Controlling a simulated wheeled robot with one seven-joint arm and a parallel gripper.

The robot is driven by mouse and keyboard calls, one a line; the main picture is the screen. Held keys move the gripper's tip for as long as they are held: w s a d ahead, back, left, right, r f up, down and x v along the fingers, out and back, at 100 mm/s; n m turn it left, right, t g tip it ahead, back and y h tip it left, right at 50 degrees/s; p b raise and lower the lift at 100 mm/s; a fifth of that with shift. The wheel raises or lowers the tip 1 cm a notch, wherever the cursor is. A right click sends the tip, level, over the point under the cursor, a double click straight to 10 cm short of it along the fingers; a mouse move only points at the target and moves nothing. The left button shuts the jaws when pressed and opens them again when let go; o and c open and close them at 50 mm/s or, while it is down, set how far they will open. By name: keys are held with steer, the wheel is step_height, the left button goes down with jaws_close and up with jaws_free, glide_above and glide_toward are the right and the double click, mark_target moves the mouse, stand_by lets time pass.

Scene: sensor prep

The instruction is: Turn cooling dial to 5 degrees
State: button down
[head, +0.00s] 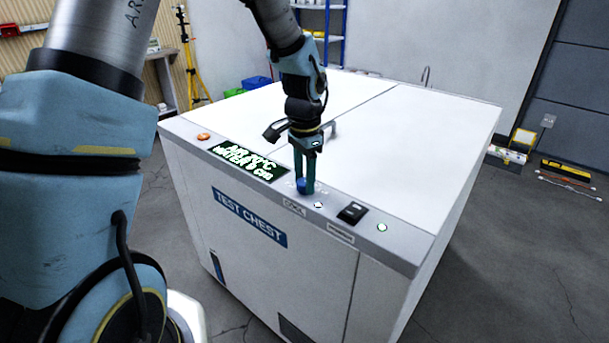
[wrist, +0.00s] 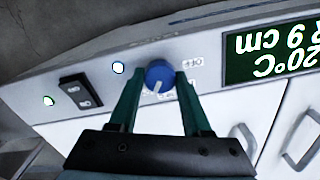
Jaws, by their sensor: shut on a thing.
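The cooling dial is a round blue knob (head: 302,186) on the front panel strip of the white test chest (head: 420,240). My gripper (head: 306,184) points down at it from above, with its green fingers around the knob. In the wrist view, the blue dial (wrist: 158,73) sits between the two fingertips (wrist: 159,80), one on each side. A white pointer mark on the dial faces toward my gripper, slightly left.
A black rocker switch (head: 352,212) and small lights (head: 382,227) are right of the dial. An orange button (head: 203,136) is at the panel's left end. Lid handles (head: 330,130) stand up behind my gripper. The lid top is otherwise clear.

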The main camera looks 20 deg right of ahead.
mark_target(303, 181)
steer(key=shift+m+p, duration=0.3)
steer(key=shift+m, duration=0.7)
steer(key=shift+c, duration=1.8)
jaws_free()
step_height(303, 181, up, 11)
steer(key=b, duration=0.2)
steer(key=shift+f, duration=0.1)
steer(key=shift+a, duration=0.15)
